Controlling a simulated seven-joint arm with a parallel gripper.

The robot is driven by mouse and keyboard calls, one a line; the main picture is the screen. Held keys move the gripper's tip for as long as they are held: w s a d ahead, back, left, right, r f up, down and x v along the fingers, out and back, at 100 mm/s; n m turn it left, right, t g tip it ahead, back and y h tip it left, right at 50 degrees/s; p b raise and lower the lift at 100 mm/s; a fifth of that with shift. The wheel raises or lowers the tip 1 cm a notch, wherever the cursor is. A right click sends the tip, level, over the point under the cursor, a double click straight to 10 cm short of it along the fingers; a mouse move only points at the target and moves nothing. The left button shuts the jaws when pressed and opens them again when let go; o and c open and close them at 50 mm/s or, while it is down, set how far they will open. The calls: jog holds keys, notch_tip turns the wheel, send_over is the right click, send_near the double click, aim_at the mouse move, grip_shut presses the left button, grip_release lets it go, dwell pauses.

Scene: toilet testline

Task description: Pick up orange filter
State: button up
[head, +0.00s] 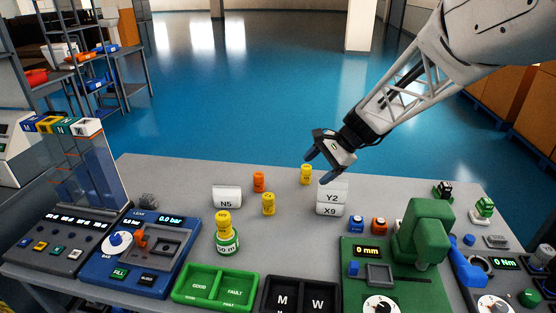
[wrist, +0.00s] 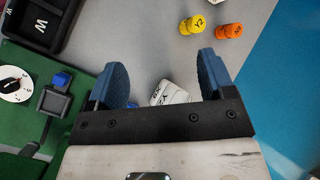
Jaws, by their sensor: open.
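The orange filter (head: 259,182) is a small orange cylinder standing on the grey table, left of centre in the head view. It also shows at the top of the wrist view (wrist: 229,31), beside a yellow cylinder (wrist: 192,25). My gripper (head: 322,160) is open and empty, with blue fingers, above the far part of the table and to the right of the orange filter. In the wrist view the open fingers (wrist: 162,65) have white labelled blocks (wrist: 170,93) below and between them. The orange filter lies beyond the fingertips, apart from them.
Yellow cylinders stand close to the orange filter, one nearer (head: 268,204) and one to the right (head: 306,174). White blocks marked Y2 and X9 (head: 331,204) are stacked below my gripper. A white N5 block (head: 226,197) stands left. A green press (head: 427,232) stands right.

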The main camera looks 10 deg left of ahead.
jog(key=w+a+f+m+y, duration=0.35)
jog(key=w+a+f, duration=0.5)
jog(key=w, duration=0.35)
jog(key=m+y, duration=0.2)
jog(key=m, duration=0.3)
send_near(258, 180)
jog(key=w+a+f, duration=0.2)
jog(key=shift+a+f, duration=0.35)
jog(key=shift+a, duration=0.1)
jog(key=shift+x, duration=1.1)
jog(key=shift+a, duration=0.15)
jog(key=shift+x, duration=2.5)
